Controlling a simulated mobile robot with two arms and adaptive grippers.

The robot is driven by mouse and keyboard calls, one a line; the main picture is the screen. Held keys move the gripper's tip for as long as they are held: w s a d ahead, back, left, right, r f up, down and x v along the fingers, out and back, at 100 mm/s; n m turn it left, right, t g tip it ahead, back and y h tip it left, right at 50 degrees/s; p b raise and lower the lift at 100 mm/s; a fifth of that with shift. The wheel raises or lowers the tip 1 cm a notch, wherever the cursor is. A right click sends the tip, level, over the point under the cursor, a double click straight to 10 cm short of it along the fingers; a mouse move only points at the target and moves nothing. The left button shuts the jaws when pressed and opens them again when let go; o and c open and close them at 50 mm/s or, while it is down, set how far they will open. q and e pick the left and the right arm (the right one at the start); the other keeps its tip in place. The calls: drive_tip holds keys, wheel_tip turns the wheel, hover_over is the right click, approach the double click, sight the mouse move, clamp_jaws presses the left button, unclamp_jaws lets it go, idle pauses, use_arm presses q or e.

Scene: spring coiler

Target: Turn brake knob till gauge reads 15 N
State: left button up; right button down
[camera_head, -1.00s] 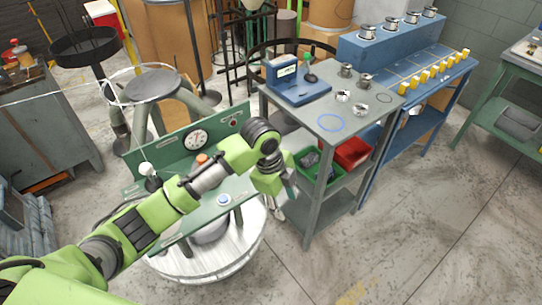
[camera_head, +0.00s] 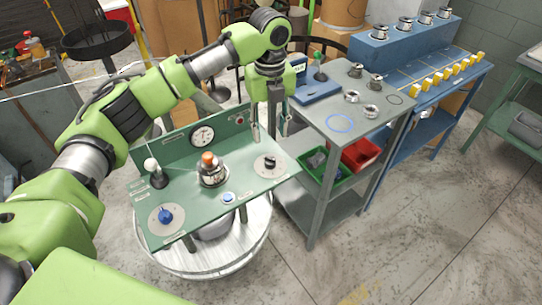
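The green control panel (camera_head: 192,232) stands in the middle left. Its round white gauge (camera_head: 203,136) is on the upright back plate; the reading is too small to make out. A black knob (camera_head: 270,162) on a pale round dial sits at the panel's right end, and a blue knob (camera_head: 165,215) on a similar dial sits at the front left. I cannot read which is the brake knob. My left gripper (camera_head: 271,130) points down above the black knob, with its fingers apart and nothing between them. It appears clear of the knob. My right gripper is not in view.
An orange-topped metal part (camera_head: 211,168), a white-ball lever (camera_head: 154,172) and a blue button (camera_head: 228,197) stand on the panel. A grey cart (camera_head: 326,215) is close on the right, with a blue bench (camera_head: 400,140) beyond it. Open floor lies in front.

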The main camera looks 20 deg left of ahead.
sight(270, 158)
use_arm(q)
wheel_tip(270, 158, down, 11)
drive_tip(key=shift+r+p, duration=0.1)
drive_tip(key=shift+p, duration=0.6)
drive_tip(key=c, duration=1.1)
